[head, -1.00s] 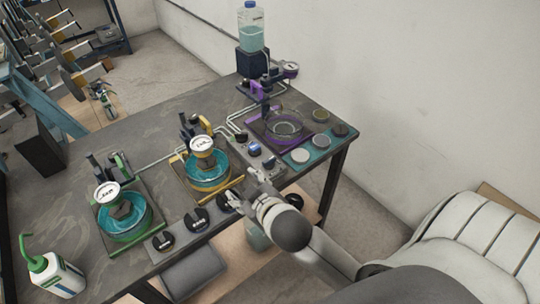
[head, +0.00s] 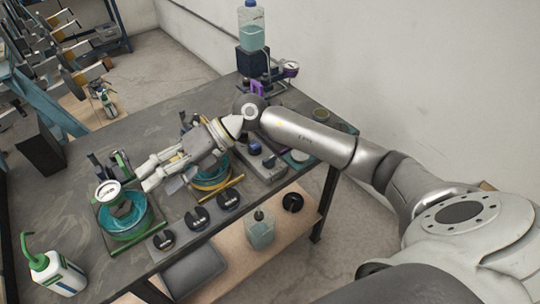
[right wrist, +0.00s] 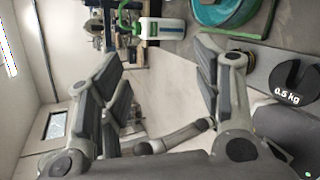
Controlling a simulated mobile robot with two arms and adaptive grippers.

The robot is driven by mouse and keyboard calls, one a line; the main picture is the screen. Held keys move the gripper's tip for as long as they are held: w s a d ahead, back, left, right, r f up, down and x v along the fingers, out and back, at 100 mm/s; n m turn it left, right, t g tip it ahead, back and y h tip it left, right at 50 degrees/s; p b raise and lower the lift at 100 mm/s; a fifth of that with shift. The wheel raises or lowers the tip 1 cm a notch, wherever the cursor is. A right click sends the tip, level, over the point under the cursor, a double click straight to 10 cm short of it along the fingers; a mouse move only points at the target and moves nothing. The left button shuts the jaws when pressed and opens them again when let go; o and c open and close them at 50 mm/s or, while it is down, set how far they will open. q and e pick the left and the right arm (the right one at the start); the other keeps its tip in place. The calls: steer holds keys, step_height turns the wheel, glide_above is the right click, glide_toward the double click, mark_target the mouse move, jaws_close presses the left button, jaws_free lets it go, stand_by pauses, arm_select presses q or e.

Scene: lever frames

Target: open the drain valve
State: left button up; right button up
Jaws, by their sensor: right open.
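No part is clearly marked as the drain valve. A green lever (head: 122,160) stands behind the round gauge (head: 107,191) of the left station, over a teal basin (head: 124,222). A yellow bar (head: 222,187) lies at the front of the middle station, whose gauge is hidden by my right arm. My right gripper (head: 146,173) is open and empty, its fingers pointing left, just right of the left gauge. In the right wrist view the fingers (right wrist: 157,95) are spread wide with nothing between them, and part of the teal basin (right wrist: 224,12) shows. My left gripper is out of view.
Black slotted weights (head: 198,218) lie along the table's front edge. A white wash bottle (head: 58,275) with a green top stands at the left front corner. A clear bottle of teal liquid (head: 251,28) stands at the back.

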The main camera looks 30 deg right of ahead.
steer(key=w+d+f+h, duration=0.2)
steer(key=d+f+h, duration=0.25)
steer(key=d, duration=0.55)
steer(key=r+m+g+h, duration=0.2)
steer(key=h, duration=0.6)
glide_above(270, 159)
step_height(270, 159, down, 10)
steer(key=p, duration=0.3)
steer(key=shift+f, duration=0.45)
steer(key=c, duration=1)
